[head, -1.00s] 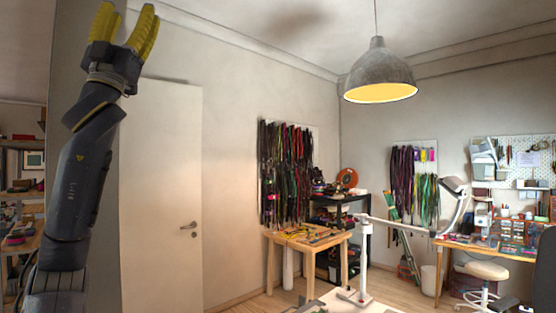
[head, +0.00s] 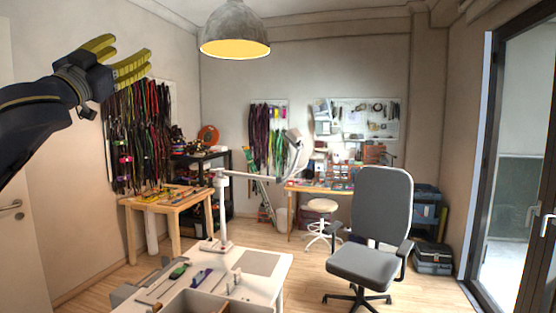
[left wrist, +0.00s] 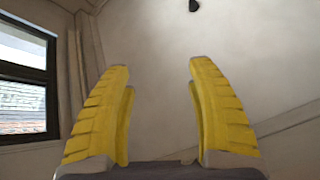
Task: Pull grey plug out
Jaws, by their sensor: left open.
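My left gripper (head: 131,47) is at the upper left of the head view, raised high in the air. Its yellow ribbed fingers are spread open with nothing between them. The left wrist view shows the same open, empty fingers (left wrist: 160,66) against the bare wall and ceiling. The white worktable (head: 270,284) is at the bottom of the head view, well below and to the right of the gripper. A green-and-dark item (head: 179,270) and a blue-purple item (head: 201,277) lie on it. I cannot make out a grey plug. My right gripper is not in view.
A white lamp stand (head: 223,205) with a jointed arm rises at the worktable's back edge. A grey swivel chair (head: 372,265) stands to its right. A wooden side table (head: 165,200) is behind left, below hanging cords (head: 138,130). A pendant lamp (head: 235,30) hangs above.

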